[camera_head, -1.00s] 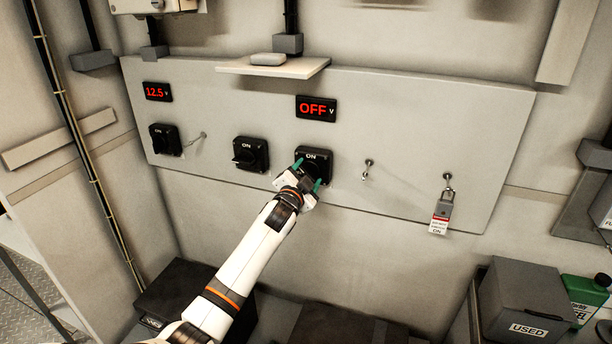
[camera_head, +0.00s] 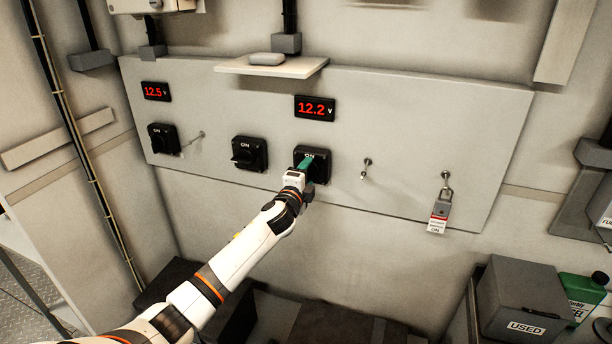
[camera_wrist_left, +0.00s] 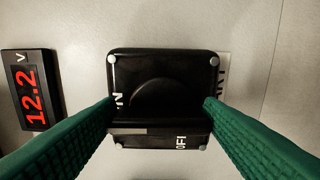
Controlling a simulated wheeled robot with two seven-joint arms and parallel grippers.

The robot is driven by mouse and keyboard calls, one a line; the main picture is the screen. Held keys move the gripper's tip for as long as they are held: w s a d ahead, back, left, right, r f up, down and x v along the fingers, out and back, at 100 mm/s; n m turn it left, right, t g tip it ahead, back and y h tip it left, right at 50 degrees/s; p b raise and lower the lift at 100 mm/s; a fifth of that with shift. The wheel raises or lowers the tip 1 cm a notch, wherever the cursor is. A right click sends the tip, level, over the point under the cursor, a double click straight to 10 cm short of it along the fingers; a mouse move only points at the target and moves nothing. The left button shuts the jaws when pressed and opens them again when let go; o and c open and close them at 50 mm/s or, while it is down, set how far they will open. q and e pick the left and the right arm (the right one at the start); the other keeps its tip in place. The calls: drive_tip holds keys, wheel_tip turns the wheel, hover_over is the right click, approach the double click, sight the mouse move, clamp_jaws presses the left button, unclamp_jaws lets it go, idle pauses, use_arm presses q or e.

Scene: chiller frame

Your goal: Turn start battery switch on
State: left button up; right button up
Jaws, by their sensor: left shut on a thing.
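The start battery switch (camera_head: 325,158) is a square black switch on the grey panel, below a red display (camera_head: 315,108) that reads 12.2 V. My left gripper (camera_head: 306,167) is at this switch, with its green fingers over the knob. In the left wrist view the fingers are at the two ends of the knob (camera_wrist_left: 160,124), shut on it. The knob's bar lies in line with the ON mark, with its pale stripe on the ON side. Part of the lettering is hidden. My right gripper is not in view.
Two other black switches (camera_head: 250,154) (camera_head: 164,138) sit to the left on the panel (camera_head: 420,110). A padlock with a tag (camera_head: 439,213) hangs at the right. A small shelf (camera_head: 272,67) juts out above. A grey box marked USED (camera_head: 525,300) stands at lower right.

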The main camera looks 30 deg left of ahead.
use_arm(q)
drive_tip(key=shift+m, duration=0.3)
drive_tip(key=o, duration=1)
drive_tip(key=shift+s, duration=0.1)
drive_tip(key=b+v, duration=0.2)
drive_tip(key=v, duration=0.9)
drive_tip(key=shift+s+d+b, duration=0.2)
drive_tip(key=shift+s+b, duration=0.15)
drive_tip(key=shift+s, duration=0.05)
